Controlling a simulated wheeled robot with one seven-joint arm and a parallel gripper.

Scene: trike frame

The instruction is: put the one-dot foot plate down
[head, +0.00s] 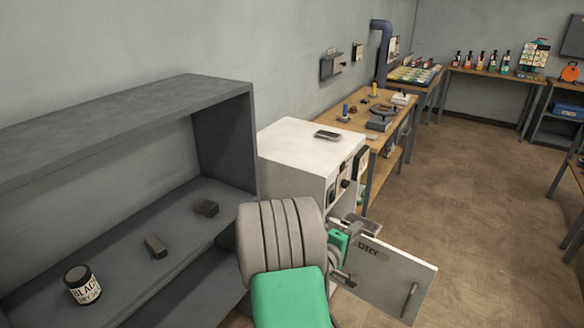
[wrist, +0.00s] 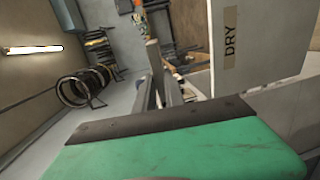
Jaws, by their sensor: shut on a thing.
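My gripper (head: 352,247) is in front of the white cabinet, beside its open door. It is shut on a thin piece, taken to be the foot plate, seen edge-on as a narrow strip in the wrist view (wrist: 153,56). My arm and hand hide much of the grip in the head view. No dot can be made out on the piece. The wrist view also shows my gripper's fingers (wrist: 160,92) beyond my green hand.
The white cabinet (head: 300,150) has its door (head: 385,275) marked DRY swung open, close to my gripper. A dark shelf (head: 110,225) at left holds a jar (head: 82,284) and two dark blocks (head: 155,246). A workbench (head: 385,105) stands behind.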

